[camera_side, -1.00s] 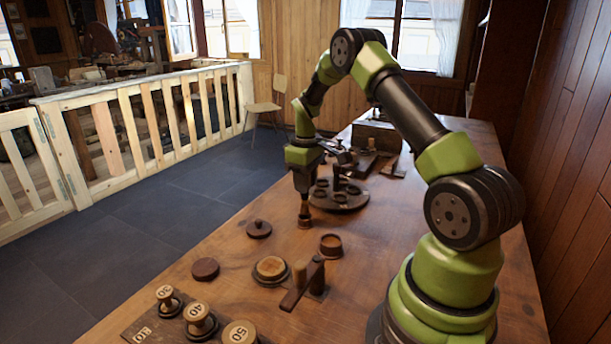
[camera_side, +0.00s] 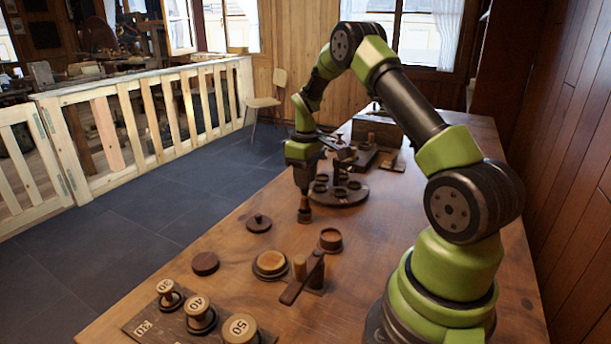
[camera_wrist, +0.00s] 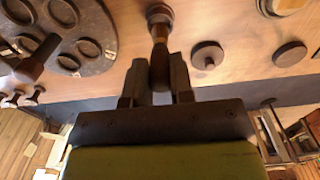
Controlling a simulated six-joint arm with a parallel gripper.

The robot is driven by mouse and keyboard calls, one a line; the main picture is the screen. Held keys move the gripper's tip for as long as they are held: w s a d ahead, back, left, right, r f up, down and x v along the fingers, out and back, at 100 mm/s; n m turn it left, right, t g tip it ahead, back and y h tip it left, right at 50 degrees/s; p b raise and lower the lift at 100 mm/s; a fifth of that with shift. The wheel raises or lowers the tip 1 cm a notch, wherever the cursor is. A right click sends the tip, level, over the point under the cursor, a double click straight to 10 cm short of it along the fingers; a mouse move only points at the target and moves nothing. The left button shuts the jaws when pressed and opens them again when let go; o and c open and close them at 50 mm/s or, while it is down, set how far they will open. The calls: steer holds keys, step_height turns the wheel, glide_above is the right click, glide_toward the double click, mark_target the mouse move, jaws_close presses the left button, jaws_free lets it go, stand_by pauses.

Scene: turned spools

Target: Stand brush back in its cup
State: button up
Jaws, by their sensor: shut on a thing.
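My gripper (camera_side: 304,194) points down over the middle of the table. Its jaws are shut on the brush (camera_wrist: 160,62), with the handle between the two fingers in the wrist view. The brush hangs roughly upright, and its wider, brown lower end (camera_side: 304,214) shows below the jaws in the side view. That end looks just above the table. An open, round wooden cup (camera_side: 331,239) stands on the table, nearer the side camera and to the right of the brush. The brush is apart from this cup. I cannot see the cup in the wrist view.
A round stand (camera_side: 347,196) with several rings is right behind the brush. A knobbed lid (camera_side: 258,223), a dark disc (camera_side: 205,263), a pale-topped round piece (camera_side: 270,264) and a wooden block with a bar (camera_side: 304,279) lie nearer. Numbered spools (camera_side: 199,316) stand at the front.

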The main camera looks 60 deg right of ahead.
steer(key=shift+f, duration=1.35)
stand_by(1.7)
steer(key=o, duration=0.9)
steer(key=shift+r, duration=0.1)
steer(key=shift+r, duration=4.2)
